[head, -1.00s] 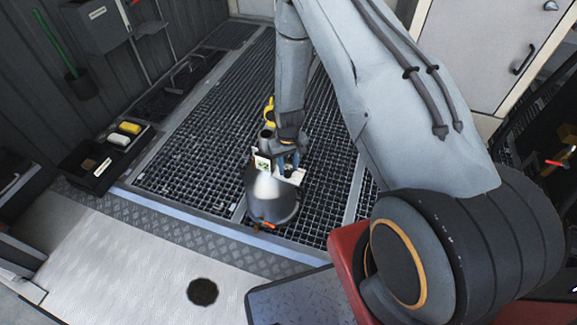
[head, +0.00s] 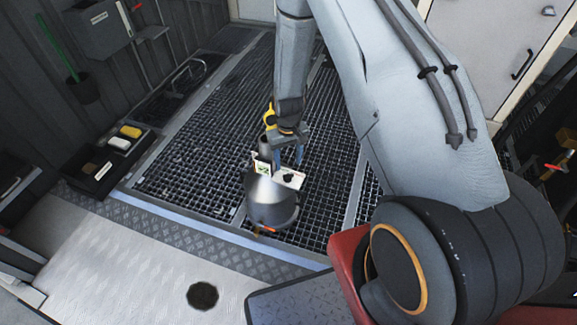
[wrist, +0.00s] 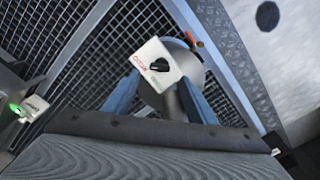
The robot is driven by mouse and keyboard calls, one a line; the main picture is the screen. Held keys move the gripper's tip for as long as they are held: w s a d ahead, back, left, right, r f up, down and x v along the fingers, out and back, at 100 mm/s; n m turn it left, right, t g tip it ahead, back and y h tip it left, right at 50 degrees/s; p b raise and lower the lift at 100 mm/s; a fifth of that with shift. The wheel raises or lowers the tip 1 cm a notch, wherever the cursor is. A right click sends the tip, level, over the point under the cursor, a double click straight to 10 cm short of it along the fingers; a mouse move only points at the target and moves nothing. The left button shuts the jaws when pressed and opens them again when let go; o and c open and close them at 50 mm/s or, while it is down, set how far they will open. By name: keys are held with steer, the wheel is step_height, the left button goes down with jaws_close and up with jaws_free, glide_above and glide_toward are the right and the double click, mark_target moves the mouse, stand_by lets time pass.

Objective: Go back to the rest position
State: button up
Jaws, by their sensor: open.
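My gripper (head: 288,158) has blue fingers and hangs open just above a white box with a black knob (head: 289,179). The box sits at the top of a round grey metal vessel (head: 268,208), which stands on the floor grating. In the wrist view the open gripper (wrist: 159,82) spreads on both sides of the white box (wrist: 152,52), with red lettering on its face. Nothing appears held. The exact gap between fingers and box is hard to judge.
A black tray (head: 92,172) with yellow and white items lies at the left. A yellow part (head: 270,117) stands behind the vessel. A bucket-like holder with a green handle (head: 84,90) is at the wall. The grating (head: 190,150) is mostly clear.

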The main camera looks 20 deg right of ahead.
steer(key=shift+r, duration=0.75)
steer(key=s+r+p, duration=0.3)
steer(key=s+r, duration=0.1)
steer(key=r, duration=0.8)
steer(key=s+r+p, duration=0.3)
steer(key=s+r, duration=0.2)
steer(key=r, duration=0.8)
steer(key=s+r+p, duration=0.5)
steer(key=s+r, duration=1.1)
steer(key=shift+r+m, duration=0.4)
steer(key=shift+s+a, duration=0.1)
